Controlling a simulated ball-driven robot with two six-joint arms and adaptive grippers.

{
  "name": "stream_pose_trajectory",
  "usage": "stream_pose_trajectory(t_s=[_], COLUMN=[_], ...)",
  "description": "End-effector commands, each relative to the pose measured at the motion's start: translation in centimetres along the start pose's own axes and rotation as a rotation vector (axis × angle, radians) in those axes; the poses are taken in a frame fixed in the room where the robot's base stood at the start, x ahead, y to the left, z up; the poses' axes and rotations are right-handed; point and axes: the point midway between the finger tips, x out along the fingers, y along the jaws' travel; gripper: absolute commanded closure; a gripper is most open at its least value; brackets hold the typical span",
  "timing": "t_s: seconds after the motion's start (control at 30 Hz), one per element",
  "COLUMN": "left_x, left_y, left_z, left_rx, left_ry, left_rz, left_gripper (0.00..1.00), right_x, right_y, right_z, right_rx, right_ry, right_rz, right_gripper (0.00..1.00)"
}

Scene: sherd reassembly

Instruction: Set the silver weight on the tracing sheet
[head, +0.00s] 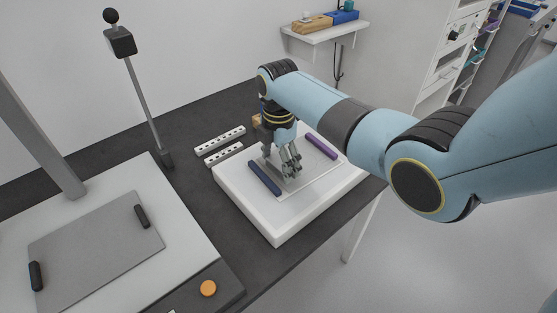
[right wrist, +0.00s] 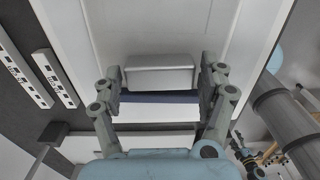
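My right gripper (head: 290,170) is low over the white light box (head: 277,222), pointing down between a dark blue bar (head: 264,178) and a purple bar (head: 321,146). The pale tracing sheet (head: 314,169) lies on the box between these bars. In the right wrist view, the silver weight (right wrist: 160,74) is a smooth grey block between the fingers of my right gripper (right wrist: 161,82), which touch or nearly touch its two ends. The dark blue bar (right wrist: 160,97) shows just below it there. Whether the weight touches the sheet I cannot tell. My left gripper is not in view.
Two white perforated strips (head: 220,140) lie left of the box on the dark table. A black-topped post (head: 146,100) stands behind. A grey plate (head: 95,243) with black handles and an orange button (head: 208,288) are at the left front. A wall shelf (head: 325,33) holds small items.

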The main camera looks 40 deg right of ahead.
Motion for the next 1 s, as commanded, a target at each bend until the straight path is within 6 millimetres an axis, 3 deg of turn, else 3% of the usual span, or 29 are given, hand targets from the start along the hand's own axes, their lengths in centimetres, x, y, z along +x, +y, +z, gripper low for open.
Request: stream_pose_trajectory(t_s=[0.33, 0.47, 0.8, 1.0], left_x=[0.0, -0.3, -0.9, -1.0], left_y=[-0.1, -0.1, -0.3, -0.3], left_z=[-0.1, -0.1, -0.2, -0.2], left_rx=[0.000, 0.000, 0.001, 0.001], left_ry=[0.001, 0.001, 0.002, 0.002], left_rz=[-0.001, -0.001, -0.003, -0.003], left_gripper=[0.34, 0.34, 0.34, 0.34], right_x=[-0.1, -1.1, -8.4, -11.4], right_y=[0.0, 0.1, 0.1, 0.1], right_z=[0.0, 0.0, 0.0, 0.0], right_rx=[0.000, 0.000, 0.000, 0.000], right_ry=[0.000, -0.001, -0.001, 0.000], right_rz=[0.001, 0.002, 0.005, 0.003], right_gripper=[0.11, 0.11, 0.11, 0.11])
